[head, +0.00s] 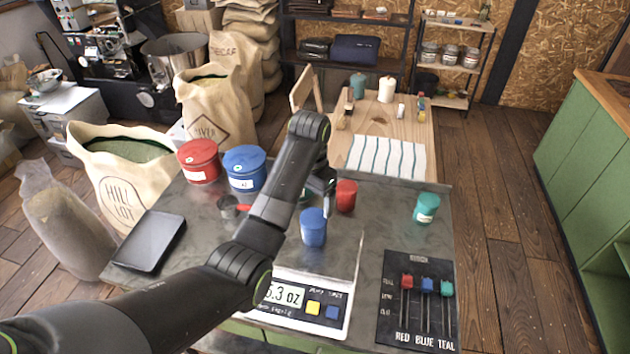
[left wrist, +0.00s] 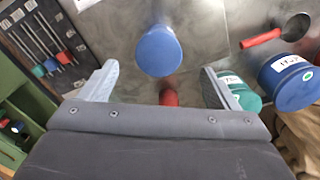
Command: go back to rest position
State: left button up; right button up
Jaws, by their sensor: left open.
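My left arm reaches across the grey worktop in the head view, its wrist bent down. My left gripper (head: 328,192) is open and empty; in the left wrist view its fingers (left wrist: 159,68) are spread apart. A blue cup (head: 313,228) stands just below and in front of it; it also shows beyond the fingertips in the left wrist view (left wrist: 158,48). A red cup (head: 346,194) stands just right of the gripper and is partly hidden in the left wrist view (left wrist: 168,97). My right gripper is not in view.
A scale (head: 325,315) reading in oz stands in front, beside a slider panel (head: 417,300). A teal cup (head: 426,207) stands right. Red (head: 198,162) and blue (head: 245,168) canisters and a black tray (head: 150,242) are left. A teal canister (left wrist: 243,94) is mostly hidden behind my arm.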

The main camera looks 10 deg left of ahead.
pick_arm(q)
jog(key=shift+s, duration=0.1)
